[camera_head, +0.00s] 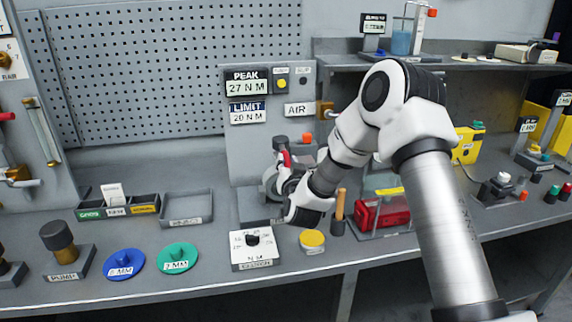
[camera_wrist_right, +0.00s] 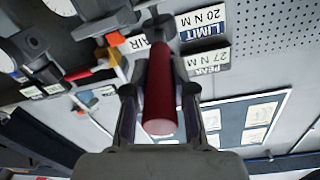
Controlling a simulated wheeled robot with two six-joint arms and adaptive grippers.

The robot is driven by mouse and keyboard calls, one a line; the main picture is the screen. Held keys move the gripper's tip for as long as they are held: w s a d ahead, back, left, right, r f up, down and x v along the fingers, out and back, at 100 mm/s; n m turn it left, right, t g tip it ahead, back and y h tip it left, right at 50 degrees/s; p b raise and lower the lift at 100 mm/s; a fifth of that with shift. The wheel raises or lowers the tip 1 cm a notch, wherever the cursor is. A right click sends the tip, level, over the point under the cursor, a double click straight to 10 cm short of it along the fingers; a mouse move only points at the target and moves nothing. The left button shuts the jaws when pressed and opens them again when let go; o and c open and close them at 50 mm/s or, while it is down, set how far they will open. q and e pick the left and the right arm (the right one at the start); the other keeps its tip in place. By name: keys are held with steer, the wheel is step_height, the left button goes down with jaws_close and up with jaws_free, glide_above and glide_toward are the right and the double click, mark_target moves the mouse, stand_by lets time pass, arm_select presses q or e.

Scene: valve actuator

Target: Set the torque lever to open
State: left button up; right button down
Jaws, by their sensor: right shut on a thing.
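The torque lever's dark red cylindrical handle (camera_wrist_right: 160,92) lies between the two fingers of my right gripper (camera_wrist_right: 160,112) in the right wrist view. The fingers are shut on it, one on each side. In the head view a small red part of the lever (camera_head: 287,158) shows at the valve actuator, beside my right gripper (camera_head: 281,174). My right wrist and forearm hide much of the actuator there. The panel behind carries a PEAK display (camera_head: 247,87) reading 27 N M and a LIMIT plate (camera_head: 248,112) reading 20 N M. My left gripper is not in view.
A white dial box (camera_head: 254,262) and a yellow disc (camera_head: 312,239) sit in front of the actuator. A wooden-handled tool (camera_head: 340,205) and a red box (camera_head: 382,212) stand to the right. Blue (camera_head: 123,265) and green (camera_head: 177,258) discs lie left. An empty tray (camera_head: 186,207) is behind them.

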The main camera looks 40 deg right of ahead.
steer(key=shift+r, duration=0.25)
steer(key=c, duration=1)
jaws_free()
steer(key=shift+w+d, duration=0.1)
steer(key=shift+o, duration=0.2)
steer(key=shift+w+f, duration=0.15)
steer(key=shift+f, duration=0.1)
steer(key=v, duration=1.2)
steer(key=shift+d, duration=0.1)
